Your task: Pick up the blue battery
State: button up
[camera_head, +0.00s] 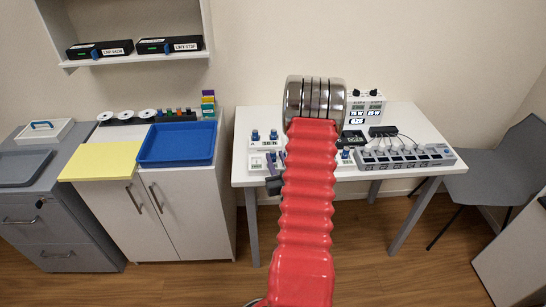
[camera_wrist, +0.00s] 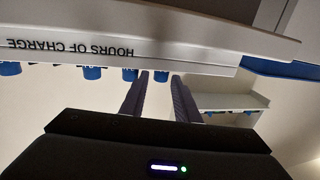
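Small blue batteries (camera_head: 255,135) stand on white holders at the left of the white table in the head view. In the wrist view, which is upside down, several blue pieces (camera_wrist: 92,72) line up under a white panel marked "HOURS OF CHARGE". My gripper (camera_wrist: 160,79) has two dark ridged fingers standing apart. In the head view my red arm hides most of the gripper and part of the holders.
A grey charging strip (camera_head: 405,158) with several slots and cables lies at the table's right. A white meter box (camera_head: 366,105) stands behind. A blue tray (camera_head: 178,160) and yellow board (camera_head: 102,162) lie on the left cabinet. A grey chair (camera_head: 500,165) stands at the right.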

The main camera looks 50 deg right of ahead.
aim_at(274, 155)
jog(key=shift+x, duration=1.9)
jog(key=shift+w+a, duration=0.1)
jog(key=shift+c, duration=0.5)
grip_shut()
